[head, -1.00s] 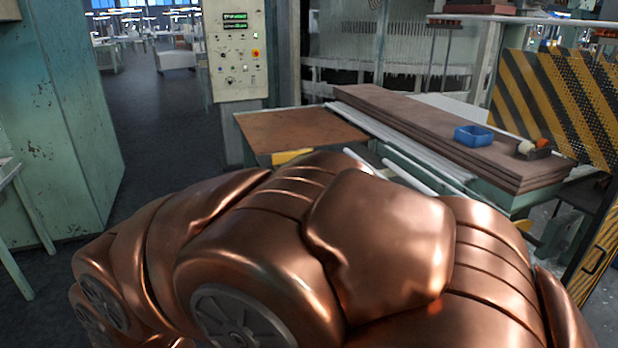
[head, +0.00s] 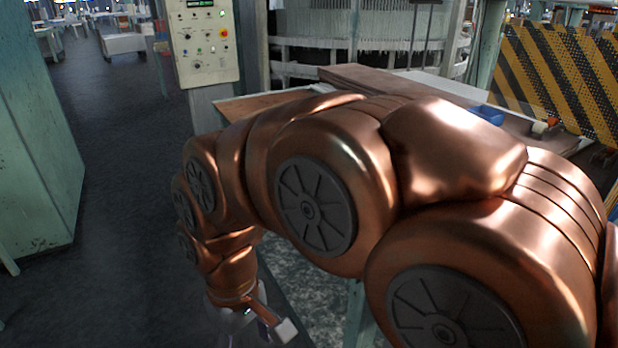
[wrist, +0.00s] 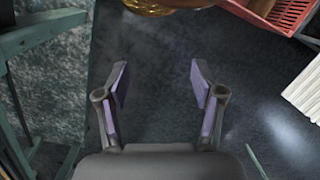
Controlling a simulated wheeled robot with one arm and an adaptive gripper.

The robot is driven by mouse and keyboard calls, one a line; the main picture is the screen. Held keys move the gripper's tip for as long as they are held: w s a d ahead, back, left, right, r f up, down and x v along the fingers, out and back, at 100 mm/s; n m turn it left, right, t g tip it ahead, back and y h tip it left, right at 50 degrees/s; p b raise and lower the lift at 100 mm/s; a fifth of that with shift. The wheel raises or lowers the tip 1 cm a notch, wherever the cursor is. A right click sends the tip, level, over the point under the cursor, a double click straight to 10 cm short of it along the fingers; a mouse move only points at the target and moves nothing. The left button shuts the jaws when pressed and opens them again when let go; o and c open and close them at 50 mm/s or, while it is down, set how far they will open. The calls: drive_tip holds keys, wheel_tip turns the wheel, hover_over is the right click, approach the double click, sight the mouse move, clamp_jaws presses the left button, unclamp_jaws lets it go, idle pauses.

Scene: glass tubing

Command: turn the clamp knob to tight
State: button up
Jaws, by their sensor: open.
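My gripper (wrist: 160,82) is open and empty in the wrist view, its two purple-padded fingers apart over dark floor. In the head view my gripper (head: 268,328) hangs low at the bottom, left of centre, near the floor. I cannot make out a clamp or its knob in either view. A grey control panel (head: 204,42) with small knobs and buttons stands at the upper left of the head view, well away from my gripper.
A worktable with brown boards (head: 350,76) is partly hidden behind my arm; a blue bin (head: 488,114) sits on it. A green cabinet (head: 35,150) stands left. The wrist view shows a red crate (wrist: 288,12), white tubes (wrist: 303,88) and a green frame (wrist: 40,35). Floor left is clear.

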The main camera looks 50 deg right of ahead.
drive_tip(key=w+d+r+n+t+y, duration=0.1)
drive_tip(key=w+d+r, duration=0.1)
drive_tip(key=w+d, duration=0.45)
drive_tip(key=w+d+r+n+t+y+p, duration=0.1)
drive_tip(key=w+d+r, duration=0.2)
drive_tip(key=w, duration=0.7)
drive_tip(key=w+d+r+n+t, duration=0.1)
drive_tip(key=w+d+r, duration=0.1)
drive_tip(key=w+d, duration=0.45)
drive_tip(key=w+d+f+t+h+p, duration=0.1)
drive_tip(key=w+d+f, duration=0.1)
drive_tip(key=d, duration=1.4)
drive_tip(key=w+d+f+t+p, duration=0.1)
drive_tip(key=w+d+f+t, duration=0.1)
drive_tip(key=d, duration=1.4)
drive_tip(key=shift+p+x, duration=1)
drive_tip(key=shift+x, duration=2.85)
drive_tip(key=shift+s, duration=0.15)
drive_tip(key=shift+c, duration=0.4)
drive_tip(key=c, duration=1)
